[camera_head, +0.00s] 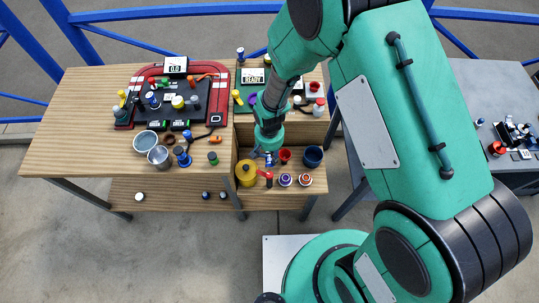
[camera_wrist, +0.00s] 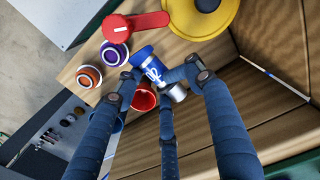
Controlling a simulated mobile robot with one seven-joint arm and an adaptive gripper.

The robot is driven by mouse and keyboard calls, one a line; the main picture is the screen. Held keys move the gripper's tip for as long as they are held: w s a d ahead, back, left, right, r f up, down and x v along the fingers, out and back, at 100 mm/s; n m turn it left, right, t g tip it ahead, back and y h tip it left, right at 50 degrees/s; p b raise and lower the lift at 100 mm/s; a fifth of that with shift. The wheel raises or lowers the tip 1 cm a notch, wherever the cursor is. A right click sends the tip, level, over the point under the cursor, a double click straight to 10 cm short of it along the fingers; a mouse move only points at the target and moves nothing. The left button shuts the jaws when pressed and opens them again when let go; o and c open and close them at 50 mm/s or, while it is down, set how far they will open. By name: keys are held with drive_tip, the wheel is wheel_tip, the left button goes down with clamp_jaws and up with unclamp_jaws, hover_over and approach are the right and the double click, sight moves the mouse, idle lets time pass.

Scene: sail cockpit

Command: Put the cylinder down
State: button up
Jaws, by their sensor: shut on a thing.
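My gripper (camera_wrist: 160,78) is shut on a blue cylinder (camera_wrist: 149,66) with white markings and a silver end. In the wrist view its dark blue fingers close around the cylinder. In the head view my gripper (camera_head: 268,154) hangs over the low wooden shelf (camera_head: 318,184), with the cylinder mostly hidden by the fingers. I cannot tell whether the cylinder touches the shelf. A red cup (camera_wrist: 144,97) is right beside the cylinder in the wrist view.
Around my gripper stand a yellow lidded pot (camera_head: 246,174), a red-handled part (camera_wrist: 136,24), a purple-ringed piece (camera_head: 285,180), an orange-ringed piece (camera_head: 305,180) and a dark blue cup (camera_head: 313,156). Wooden walls border the shelf. Bare wood shows at the shelf's front right.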

drive_tip(key=shift+w, duration=0.1)
idle(0.3)
drive_tip(key=shift+w+d+r, duration=0.25)
drive_tip(key=shift+d+r, duration=0.1)
drive_tip(key=shift+r, duration=0.15)
drive_tip(key=w+d+r+p, duration=0.3)
drive_tip(key=w+d+r, duration=0.1)
drive_tip(key=d+r, duration=0.4)
drive_tip(key=w+d+r+p, duration=0.4)
drive_tip(key=w+d+r, duration=0.1)
drive_tip(key=d+r, duration=0.3)
drive_tip(key=w+d+f+m+b, duration=0.1)
drive_tip(key=w+d+b, duration=0.6)
drive_tip(key=w+d, duration=0.3)
drive_tip(key=w, duration=0.3)
drive_tip(key=shift+w+f, duration=0.2)
drive_tip(key=shift+d+r, duration=0.1)
